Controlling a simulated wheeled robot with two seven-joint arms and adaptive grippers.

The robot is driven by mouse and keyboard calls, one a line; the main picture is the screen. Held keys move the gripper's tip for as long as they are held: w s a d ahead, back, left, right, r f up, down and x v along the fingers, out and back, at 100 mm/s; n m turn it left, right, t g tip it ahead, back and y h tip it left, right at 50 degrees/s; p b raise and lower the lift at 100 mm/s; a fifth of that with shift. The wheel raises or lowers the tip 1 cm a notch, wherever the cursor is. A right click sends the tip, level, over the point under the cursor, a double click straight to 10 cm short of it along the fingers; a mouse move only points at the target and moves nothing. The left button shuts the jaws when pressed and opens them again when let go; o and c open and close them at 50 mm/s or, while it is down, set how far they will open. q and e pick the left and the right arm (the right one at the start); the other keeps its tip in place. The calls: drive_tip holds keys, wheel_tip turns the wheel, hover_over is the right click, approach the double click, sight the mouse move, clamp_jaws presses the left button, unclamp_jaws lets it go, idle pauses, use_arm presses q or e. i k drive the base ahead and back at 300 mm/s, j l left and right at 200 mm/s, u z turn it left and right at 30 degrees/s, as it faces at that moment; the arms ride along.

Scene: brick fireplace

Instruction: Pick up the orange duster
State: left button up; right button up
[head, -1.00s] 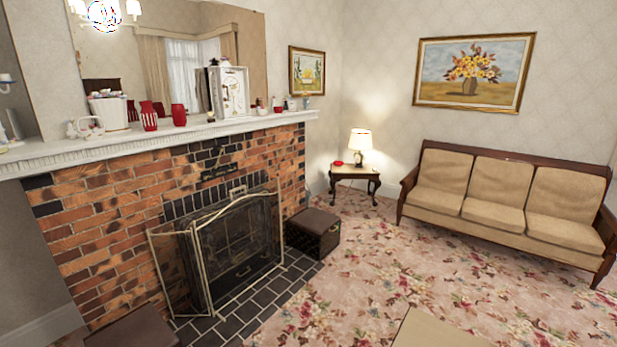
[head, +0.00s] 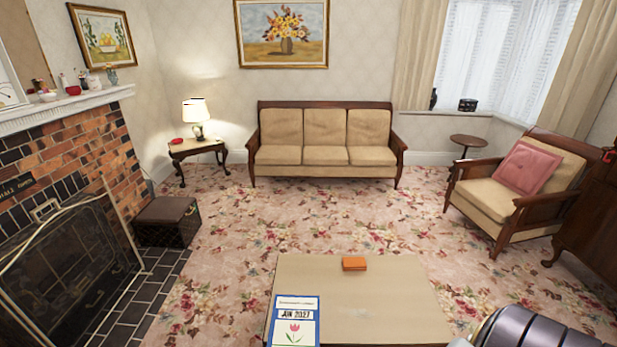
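A small orange block-shaped thing (head: 354,264), which looks like the orange duster, lies on the beige coffee table (head: 390,300) near its far edge. Nothing covers it. Neither of my grippers shows in the head view.
A dark ribbed rounded thing (head: 535,326) is at the bottom right. The fireplace screen (head: 70,270) and a dark box (head: 167,221) are at left. The sofa (head: 325,145) and armchair (head: 515,190) stand beyond open carpet (head: 330,218).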

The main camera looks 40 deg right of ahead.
sight(348, 264)
drive_tip(key=z, duration=1.6)
